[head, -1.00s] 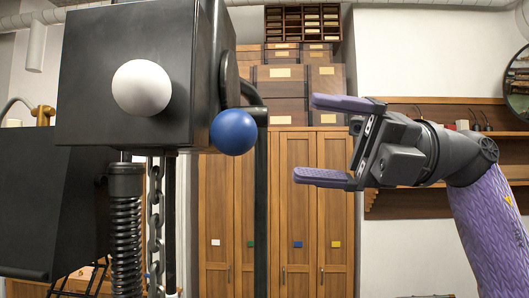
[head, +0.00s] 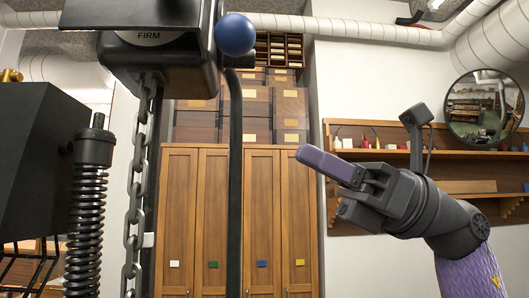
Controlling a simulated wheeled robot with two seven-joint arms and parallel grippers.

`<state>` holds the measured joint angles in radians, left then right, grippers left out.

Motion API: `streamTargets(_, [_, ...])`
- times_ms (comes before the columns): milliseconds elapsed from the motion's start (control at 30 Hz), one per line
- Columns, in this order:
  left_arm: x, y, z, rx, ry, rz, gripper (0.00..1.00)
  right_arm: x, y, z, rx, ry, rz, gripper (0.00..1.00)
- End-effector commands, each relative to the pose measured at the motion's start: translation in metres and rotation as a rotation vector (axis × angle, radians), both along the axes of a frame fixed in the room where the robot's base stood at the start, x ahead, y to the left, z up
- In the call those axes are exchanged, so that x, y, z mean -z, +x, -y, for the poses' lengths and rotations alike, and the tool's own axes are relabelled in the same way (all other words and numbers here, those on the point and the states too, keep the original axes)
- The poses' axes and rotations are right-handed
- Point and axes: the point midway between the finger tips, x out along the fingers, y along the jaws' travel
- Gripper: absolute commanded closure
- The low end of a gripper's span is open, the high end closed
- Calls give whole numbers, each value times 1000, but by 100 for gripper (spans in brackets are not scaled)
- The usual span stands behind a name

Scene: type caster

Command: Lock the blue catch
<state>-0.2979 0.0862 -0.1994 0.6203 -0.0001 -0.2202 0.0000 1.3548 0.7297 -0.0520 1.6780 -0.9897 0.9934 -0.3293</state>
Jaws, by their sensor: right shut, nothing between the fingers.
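The blue catch shows as a round blue knob (head: 235,34) at the top of the head view. It sits on the right side of a black housing (head: 165,62) with a "FIRM" label. I cannot tell from this view how the catch is set. My right gripper (head: 305,156) is to the right of the knob and lower in the picture, clearly apart from it. Its purple fingers are together, pointing left, with nothing between them. My left gripper is out of view.
A chain (head: 135,200) hangs under the housing, beside a black coil spring (head: 88,215). A black upright bar (head: 235,180) stands below the knob. Wooden cabinets (head: 220,220), a shelf and a round mirror (head: 484,106) are behind. No object shows between bar and right gripper.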

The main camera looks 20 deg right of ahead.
Motion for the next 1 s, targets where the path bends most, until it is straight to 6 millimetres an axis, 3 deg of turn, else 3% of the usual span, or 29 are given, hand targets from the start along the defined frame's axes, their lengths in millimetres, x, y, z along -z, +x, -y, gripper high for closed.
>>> streamTargets(400, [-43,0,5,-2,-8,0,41,-45,16,-79,-8,-3,-1,100])
streamTargets(633, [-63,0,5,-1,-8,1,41,-76,11,-75,-4,-2,-3,100])
streamTargets(1000, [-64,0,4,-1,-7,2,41,-79,10,-74,-5,-3,-5,100])
